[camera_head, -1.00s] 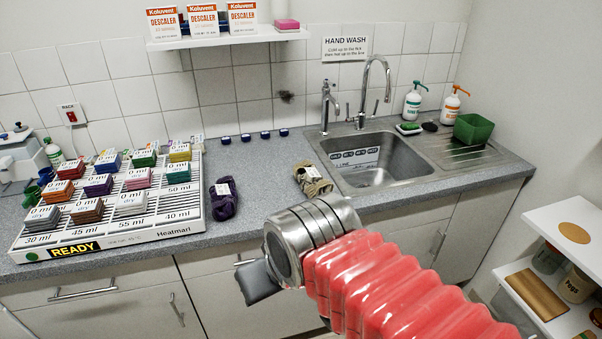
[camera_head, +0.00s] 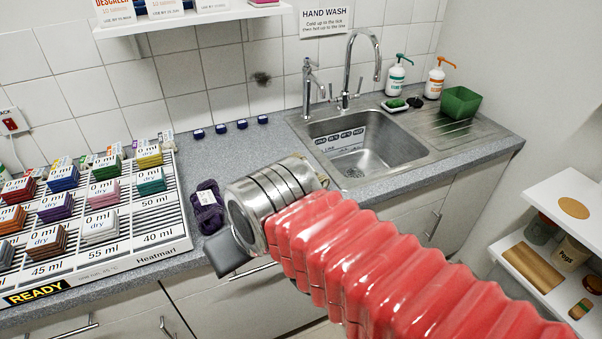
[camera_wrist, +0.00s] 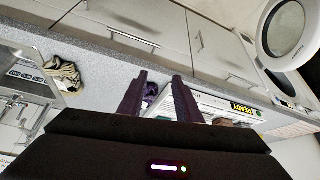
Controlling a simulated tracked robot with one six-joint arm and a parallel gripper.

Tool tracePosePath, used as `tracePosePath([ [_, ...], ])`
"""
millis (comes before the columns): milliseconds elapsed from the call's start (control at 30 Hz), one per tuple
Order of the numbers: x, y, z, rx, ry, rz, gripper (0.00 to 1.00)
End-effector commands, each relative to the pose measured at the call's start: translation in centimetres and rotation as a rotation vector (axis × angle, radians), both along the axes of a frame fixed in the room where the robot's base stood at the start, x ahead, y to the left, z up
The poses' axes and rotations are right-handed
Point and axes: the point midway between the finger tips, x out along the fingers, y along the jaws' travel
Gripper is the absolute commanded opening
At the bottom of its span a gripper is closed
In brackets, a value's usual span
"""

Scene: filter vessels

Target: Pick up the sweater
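Two crumpled cloth bundles with white tags could be the sweater; I cannot tell which. The purple bundle (camera_head: 207,210) lies on the grey counter, right of the drying rack, just above my gripper in the head view. In the wrist view, the purple bundle (camera_wrist: 151,91) shows partly between my fingers, beyond them. The khaki bundle (camera_wrist: 65,76) lies beside the sink in the wrist view; my arm hides it in the head view. My gripper (camera_wrist: 160,78) is open and empty, with two dark fingers apart. In the head view, my gripper (camera_head: 230,256) is partly hidden, near the counter's front edge.
The slatted rack (camera_head: 170,248) with folded stacks fills the left counter. The sink (camera_head: 372,150) is to the right, with a green container (camera_head: 461,102) beyond it. Several dark blue caps (camera_head: 221,128) line the wall. A shelf unit (camera_head: 575,215) stands at right.

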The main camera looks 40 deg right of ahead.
Motion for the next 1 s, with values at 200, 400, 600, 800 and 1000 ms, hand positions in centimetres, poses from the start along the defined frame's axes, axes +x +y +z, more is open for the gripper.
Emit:
tracePosePath([
  [200, 0.0, 0.0, 0.0, 0.0, 0.0, 0.0, 0.32],
  [400, 0.1, 0.1, -0.5, 0.041, 0.018, -0.039, 0.46],
  [600, 0.6, 0.6, -2.6, 0.237, 0.096, -0.223, 0.6],
  [800, 2.4, 0.9, -4.6, 0.55, 0.185, -0.537, 0.74],
  [1000, 5.1, -0.2, -5.7, 0.876, 0.24, -0.872, 0.75],
])
